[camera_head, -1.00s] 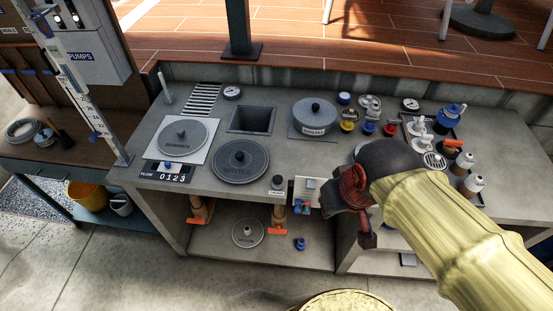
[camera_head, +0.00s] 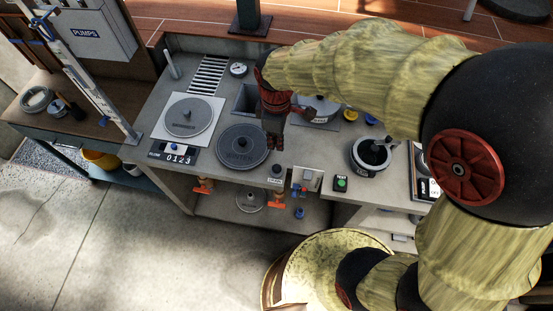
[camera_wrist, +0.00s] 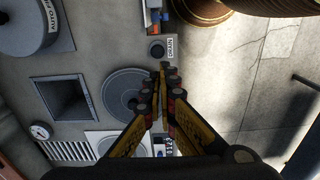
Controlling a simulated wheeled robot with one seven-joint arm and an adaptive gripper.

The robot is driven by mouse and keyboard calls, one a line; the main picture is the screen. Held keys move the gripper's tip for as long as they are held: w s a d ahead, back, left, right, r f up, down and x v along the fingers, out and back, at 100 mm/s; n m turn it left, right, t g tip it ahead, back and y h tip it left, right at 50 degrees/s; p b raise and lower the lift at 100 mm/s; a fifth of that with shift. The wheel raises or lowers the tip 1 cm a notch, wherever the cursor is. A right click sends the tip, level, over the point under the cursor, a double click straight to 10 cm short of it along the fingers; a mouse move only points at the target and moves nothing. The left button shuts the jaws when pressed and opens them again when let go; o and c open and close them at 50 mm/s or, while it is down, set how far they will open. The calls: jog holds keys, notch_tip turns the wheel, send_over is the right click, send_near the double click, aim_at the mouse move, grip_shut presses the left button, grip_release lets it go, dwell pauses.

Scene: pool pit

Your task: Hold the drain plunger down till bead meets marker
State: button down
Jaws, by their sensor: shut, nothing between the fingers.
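The drain plunger (camera_head: 277,169) is a small dark round knob on a light base at the front edge of the counter, with a DRAIN label. It also shows in the wrist view (camera_wrist: 157,51). My gripper (camera_head: 273,152) is shut and empty, pointing down just behind the plunger in the head view. In the wrist view its closed fingertips (camera_wrist: 165,66) appear close to the plunger; contact cannot be told. A tall white scale column (camera_head: 88,88) with blue fittings stands at the left. I cannot tell which fitting is the bead or the marker.
A round dark lid (camera_head: 242,147) lies left of my gripper. The skimmer lid (camera_head: 188,116), a square opening (camera_wrist: 65,97) and a counter display (camera_head: 178,159) are nearby. A small box with a green button (camera_head: 341,183) stands to the right. Orange-handled valves (camera_head: 203,187) hang below the edge.

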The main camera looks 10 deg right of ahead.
aim_at(276, 169)
jog(key=shift+w, duration=0.1)
dwell(0.3)
notch_tip(276, 169, down, 14)
jog(key=b, duration=0.2)
jog(key=shift+b, duration=0.3)
